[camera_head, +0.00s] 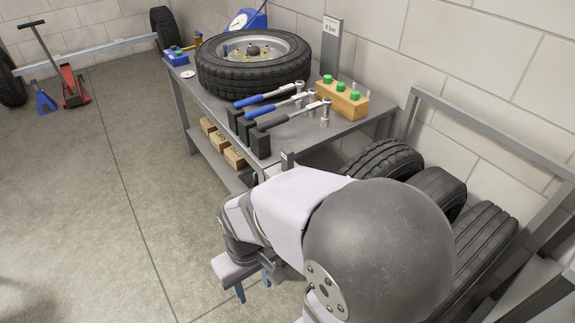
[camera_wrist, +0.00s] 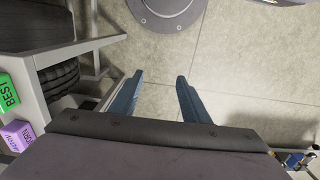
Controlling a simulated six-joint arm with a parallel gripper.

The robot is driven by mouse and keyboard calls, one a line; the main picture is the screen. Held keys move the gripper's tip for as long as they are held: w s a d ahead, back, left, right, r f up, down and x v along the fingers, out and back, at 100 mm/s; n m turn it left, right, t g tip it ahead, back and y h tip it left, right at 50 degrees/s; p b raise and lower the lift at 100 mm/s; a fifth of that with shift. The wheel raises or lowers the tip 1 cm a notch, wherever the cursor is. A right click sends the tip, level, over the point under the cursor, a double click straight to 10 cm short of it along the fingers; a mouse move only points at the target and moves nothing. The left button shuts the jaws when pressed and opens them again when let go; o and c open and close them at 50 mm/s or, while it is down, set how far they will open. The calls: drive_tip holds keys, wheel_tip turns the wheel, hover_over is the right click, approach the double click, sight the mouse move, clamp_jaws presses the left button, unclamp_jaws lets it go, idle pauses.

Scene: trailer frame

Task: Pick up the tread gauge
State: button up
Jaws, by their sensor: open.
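I cannot make out a tread gauge with certainty in either view. A small white round piece (camera_head: 187,74) lies on the far left end of the workbench (camera_head: 350,130), but I cannot tell what it is. My gripper (camera_head: 253,285) hangs over the floor in front of the bench's near end, well apart from the bench top. In the wrist view its two blue fingers (camera_wrist: 158,82) are spread, with only bare floor between them. My arm hides part of the bench's near end.
A wheel (camera_head: 253,65), torque wrenches (camera_head: 270,98) and a wooden block with green caps (camera_head: 343,97) occupy the bench. Tyres (camera_head: 385,160) stand in a rack on the right. Green (camera_wrist: 8,95) and purple (camera_wrist: 16,135) labelled blocks show at the wrist view's left. The left floor is largely clear.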

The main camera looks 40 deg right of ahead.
drive_tip(key=w+d+r+t+p, duration=0.1)
drive_tip(key=w+d+r+p, duration=0.15)
drive_tip(key=w, duration=0.35)
drive_tip(key=w+d+r+t+p, duration=0.1)
drive_tip(key=w+d+r+p, duration=0.15)
drive_tip(key=w, duration=0.25)
wheel_tip(320, 180, up, 8)
drive_tip(key=n+t+h+p, duration=0.1)
drive_tip(key=n+t+p, duration=0.15)
drive_tip(key=p, duration=0.45)
hover_over(291, 152)
drive_tip(key=w+a, duration=0.1)
drive_tip(key=w, duration=0.2)
drive_tip(key=s+f, duration=0.1)
drive_tip(key=s+f+m, duration=0.1)
drive_tip(key=d+f+m, duration=0.1)
drive_tip(key=f, duration=0.1)
drive_tip(key=shift+s+d+y, duration=0.1)
drive_tip(key=shift+s+y, duration=0.3)
drive_tip(key=shift+s+f+m, duration=0.15)
drive_tip(key=shift+s+m, duration=0.05)
drive_tip(key=shift+m, duration=0.05)
drive_tip(key=shift+a+p+x, duration=0.15)
drive_tip(key=shift+p+x, duration=0.2)
drive_tip(key=shift+x, duration=1.45)
drive_tip(key=shift+a+p+x, duration=0.1)
drive_tip(key=shift+p+x, duration=0.2)
drive_tip(key=shift+x, duration=1.55)
drive_tip(key=shift+w, duration=0.15)
